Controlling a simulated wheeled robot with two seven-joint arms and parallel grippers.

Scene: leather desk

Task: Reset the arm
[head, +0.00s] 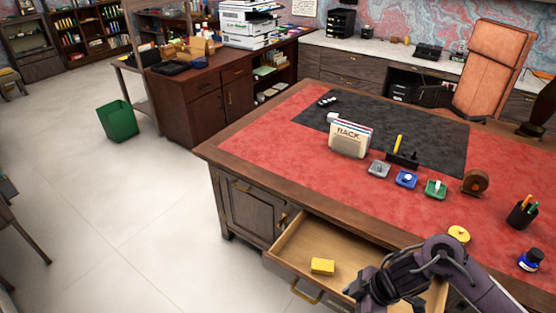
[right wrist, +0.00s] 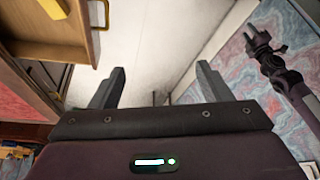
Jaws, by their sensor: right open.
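My right arm comes in from the lower right of the head view, over the open desk drawer (head: 285,262). In the right wrist view, my right gripper (right wrist: 162,80) has its two fingers wide apart with nothing between them. Pale floor shows beyond the fingers. My left gripper (right wrist: 258,38) shows small and dark at the upper right of the right wrist view; its jaw opening is too small to judge. It does not show in the head view.
A yellow block (head: 322,266) lies in the pulled-out drawer.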

